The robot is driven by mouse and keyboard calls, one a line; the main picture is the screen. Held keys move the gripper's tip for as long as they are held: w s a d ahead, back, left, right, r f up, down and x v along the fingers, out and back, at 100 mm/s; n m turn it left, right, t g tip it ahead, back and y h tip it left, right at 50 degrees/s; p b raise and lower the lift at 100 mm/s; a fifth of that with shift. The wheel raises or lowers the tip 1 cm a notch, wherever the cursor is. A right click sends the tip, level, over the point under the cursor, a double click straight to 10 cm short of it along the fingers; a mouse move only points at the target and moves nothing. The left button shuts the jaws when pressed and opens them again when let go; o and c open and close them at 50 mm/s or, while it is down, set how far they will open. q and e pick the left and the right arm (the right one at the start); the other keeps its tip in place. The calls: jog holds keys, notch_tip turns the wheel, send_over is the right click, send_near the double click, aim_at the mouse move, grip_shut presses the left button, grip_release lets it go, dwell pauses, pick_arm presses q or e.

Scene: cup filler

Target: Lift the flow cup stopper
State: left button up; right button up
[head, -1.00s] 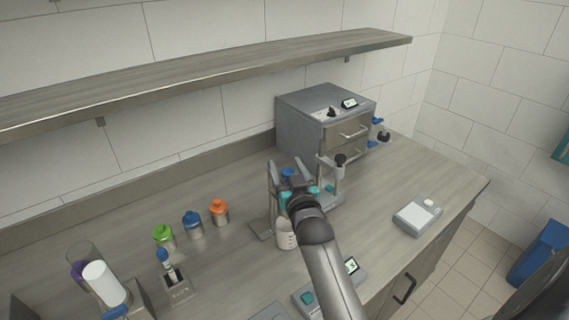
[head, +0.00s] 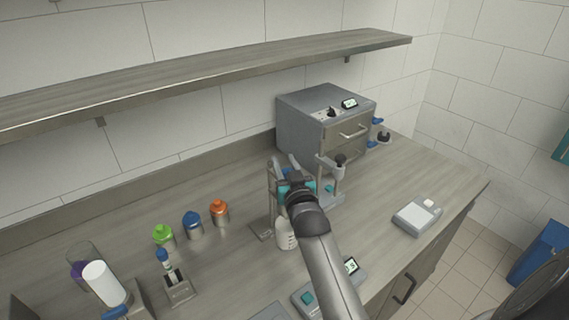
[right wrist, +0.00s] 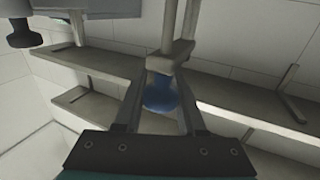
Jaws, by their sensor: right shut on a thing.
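My right gripper (head: 286,166) is above the counter at a grey stand (head: 271,205), its arm coming in from the lower right. In the right wrist view its two fingers (right wrist: 166,68) are closed around a blue knob-shaped stopper (right wrist: 160,97). A pale grey post and block stand just beyond the stopper; I cannot tell whether they touch it. In the head view the gripper mostly hides the stopper and the flow cup. A white beaker (head: 284,238) stands below the gripper. My left gripper is not in view.
A stand with a black knob (head: 340,159) is close on the right, with a scale (head: 417,216) farther right. Green, blue and orange-lidded jars (head: 219,213) are on the left. A shelf (head: 200,84) runs above.

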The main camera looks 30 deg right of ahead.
grip_shut()
dwell(0.8)
